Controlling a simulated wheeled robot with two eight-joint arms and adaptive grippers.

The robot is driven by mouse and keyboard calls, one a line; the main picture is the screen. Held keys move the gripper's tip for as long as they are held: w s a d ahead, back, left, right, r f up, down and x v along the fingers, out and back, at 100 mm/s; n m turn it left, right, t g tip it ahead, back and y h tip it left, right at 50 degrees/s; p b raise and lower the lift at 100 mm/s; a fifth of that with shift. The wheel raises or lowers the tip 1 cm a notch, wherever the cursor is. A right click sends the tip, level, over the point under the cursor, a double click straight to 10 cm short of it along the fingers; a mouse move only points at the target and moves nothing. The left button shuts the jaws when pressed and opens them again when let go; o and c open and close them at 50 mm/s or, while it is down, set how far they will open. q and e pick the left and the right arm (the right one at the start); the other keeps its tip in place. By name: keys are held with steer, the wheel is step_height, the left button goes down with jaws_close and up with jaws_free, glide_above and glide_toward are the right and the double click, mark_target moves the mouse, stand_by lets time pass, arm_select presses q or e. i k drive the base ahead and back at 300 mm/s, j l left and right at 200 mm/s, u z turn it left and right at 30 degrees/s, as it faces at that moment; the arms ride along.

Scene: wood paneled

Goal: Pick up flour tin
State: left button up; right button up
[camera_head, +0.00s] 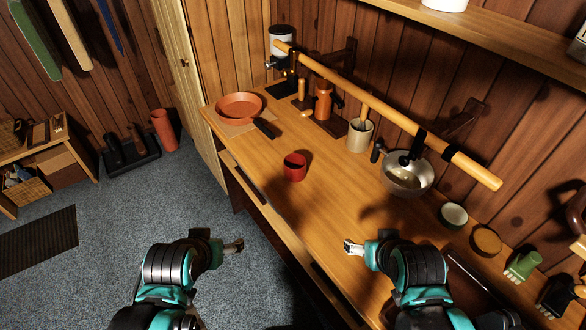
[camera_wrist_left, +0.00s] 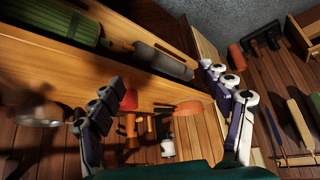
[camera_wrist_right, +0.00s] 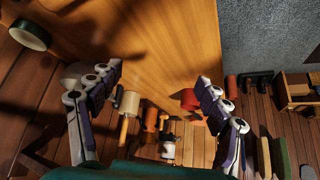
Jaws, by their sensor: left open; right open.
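No label reading flour shows, so I cannot tell for certain which container is the flour tin. A small red open-topped tin (camera_head: 294,167) stands upright on the wooden counter (camera_head: 330,215); it also shows in the left wrist view (camera_wrist_left: 128,100) and the right wrist view (camera_wrist_right: 190,98). My left gripper (camera_head: 233,246) is open and empty, off the counter's front edge. My right gripper (camera_head: 352,247) is open and empty over the counter's near part. Both are apart from the red tin.
In the left wrist view, green (camera_wrist_left: 50,22) and grey (camera_wrist_left: 163,60) cylinders lie in an open drawer.

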mark_target(295, 164)
steer(key=i+j+z, duration=0.25)
steer(key=i+j, duration=0.15)
steer(key=j, duration=0.2)
steer(key=i+j+z, duration=0.1)
steer(key=j, duration=0.25)
steer(key=i+z, duration=0.1)
steer(key=z, duration=1.2)
